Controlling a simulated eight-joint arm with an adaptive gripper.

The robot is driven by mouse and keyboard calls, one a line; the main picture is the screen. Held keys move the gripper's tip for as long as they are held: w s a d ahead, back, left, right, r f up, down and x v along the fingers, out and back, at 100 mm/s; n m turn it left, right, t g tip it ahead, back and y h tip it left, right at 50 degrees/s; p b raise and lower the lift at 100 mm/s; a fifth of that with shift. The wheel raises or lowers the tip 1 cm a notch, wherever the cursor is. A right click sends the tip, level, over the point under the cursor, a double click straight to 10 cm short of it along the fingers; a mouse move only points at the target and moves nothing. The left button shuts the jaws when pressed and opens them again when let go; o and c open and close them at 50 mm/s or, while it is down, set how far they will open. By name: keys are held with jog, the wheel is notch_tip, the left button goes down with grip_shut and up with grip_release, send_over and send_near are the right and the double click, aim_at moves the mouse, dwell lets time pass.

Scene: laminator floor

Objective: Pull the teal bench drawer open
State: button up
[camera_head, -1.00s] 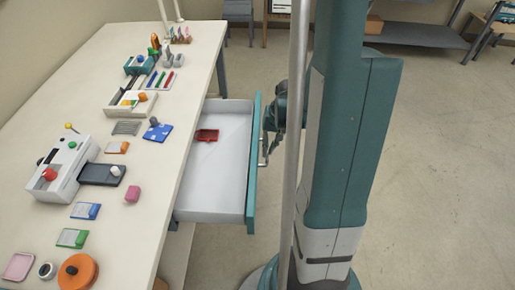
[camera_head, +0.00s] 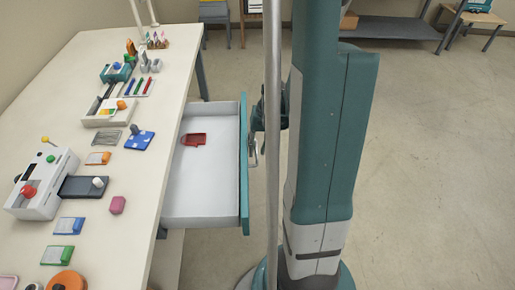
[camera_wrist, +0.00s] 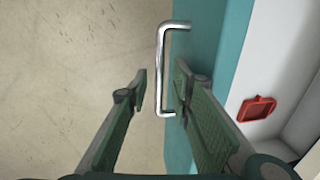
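The teal-fronted bench drawer (camera_head: 244,175) stands well out from the bench, with its white inside showing. Its teal front also fills the middle of the wrist view (camera_wrist: 205,40). The silver bar handle (camera_wrist: 161,65) is on that front. My gripper (camera_wrist: 160,90) is open, its green-padded fingers apart on either side of the handle bar. The left finger stands clear of the bar; whether the right finger touches it I cannot tell. In the head view my gripper is mostly hidden behind my pole, beside the handle (camera_head: 254,152).
A red tray-like piece (camera_head: 193,139) lies inside the drawer. The floor (camera_head: 430,170) right of the drawer is clear. A grey shelf (camera_head: 390,30) stands at the back.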

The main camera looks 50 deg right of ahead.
jog(key=shift+r, duration=0.25)
notch_tip(320, 180, up, 11)
jog(key=s+d, duration=0.1)
jog(key=shift+s+d+r, duration=0.15)
jog(key=shift+s+d, duration=0.15)
dwell(0.8)
dwell(0.3)
jog(key=shift+a, duration=0.1)
jog(key=w+a+r+n+t+h, duration=0.1)
jog(key=w+a+r+n, duration=0.1)
jog(key=a+r, duration=0.45)
jog(key=w+a+r+n+t+h, duration=0.1)
jog(key=a+r+n, duration=0.15)
jog(key=a, duration=0.65)
jog(key=s+a+r+n+t, duration=0.1)
jog(key=a+r, duration=0.1)
jog(key=a, duration=0.4)
jog(key=s+a+r+n+t, duration=0.1)
jog(key=a+r+n, duration=0.1)
jog(key=a, duration=0.3)
jog(key=s+a+r+n+t+p, duration=0.1)
jog(key=s+a+r, duration=0.1)
jog(key=a+r, duration=0.2)
jog(key=a, duration=0.2)
jog(key=shift+a+r+t, duration=0.25)
jog(key=shift+a+t, duration=0.05)
